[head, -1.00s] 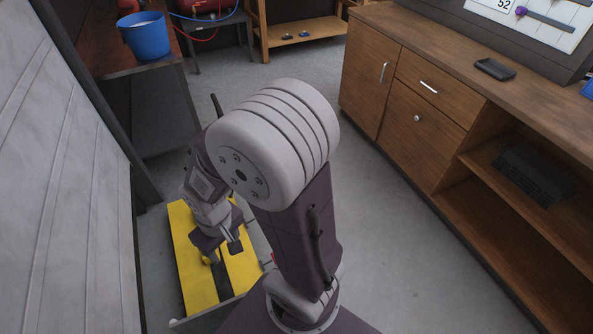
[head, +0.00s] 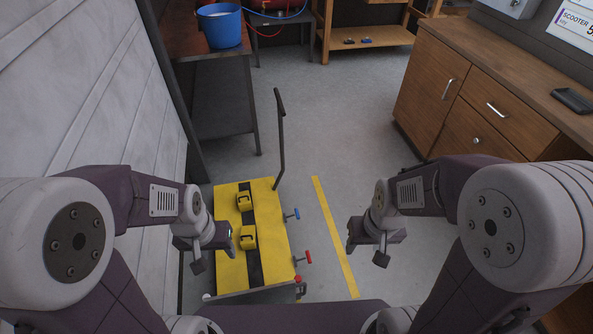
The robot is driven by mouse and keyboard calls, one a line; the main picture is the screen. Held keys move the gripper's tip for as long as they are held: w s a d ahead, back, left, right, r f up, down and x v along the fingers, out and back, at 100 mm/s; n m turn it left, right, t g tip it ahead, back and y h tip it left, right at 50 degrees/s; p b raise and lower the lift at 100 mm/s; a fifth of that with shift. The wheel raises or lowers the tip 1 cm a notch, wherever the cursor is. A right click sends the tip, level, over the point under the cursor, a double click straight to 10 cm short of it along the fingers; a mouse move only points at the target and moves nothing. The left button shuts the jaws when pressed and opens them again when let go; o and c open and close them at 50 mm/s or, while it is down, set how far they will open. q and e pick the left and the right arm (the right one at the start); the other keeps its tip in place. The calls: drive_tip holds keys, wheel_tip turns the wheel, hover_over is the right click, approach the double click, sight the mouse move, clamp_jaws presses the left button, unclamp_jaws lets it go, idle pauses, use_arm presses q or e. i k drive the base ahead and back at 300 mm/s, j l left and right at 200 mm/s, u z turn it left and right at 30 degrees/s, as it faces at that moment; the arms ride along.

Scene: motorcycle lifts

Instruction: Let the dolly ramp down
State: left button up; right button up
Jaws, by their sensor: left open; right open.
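The dolly (head: 228,272) is a low yellow platform with a black stripe down its middle, on the floor left of centre in the head view. A grey strip (head: 262,296) runs along its near edge; I cannot tell if this is the ramp. My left gripper (head: 207,258) is open over the dolly's left edge. My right gripper (head: 367,253) is open and empty, right of the dolly.
Two yellow blocks (head: 249,237) sit on the platform, and a dark upright pole (head: 281,140) stands at its far right corner. A pale wall (head: 85,90) is close on the left. A wooden cabinet (head: 480,95) stands right. Floor with a yellow line (head: 333,235) is clear between.

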sight(285, 292)
drive_tip(key=u, duration=1.6)
drive_tip(key=k+l+z, duration=0.25)
drive_tip(key=k+z, duration=0.15)
drive_tip(key=k, duration=0.15)
drive_tip(key=k+l+z, duration=0.35)
drive_tip(key=k, duration=0.2)
drive_tip(key=i+l+u, duration=0.15)
drive_tip(key=i+u, duration=0.15)
drive_tip(key=i+l+u, duration=0.35)
drive_tip(key=i+j, duration=0.05)
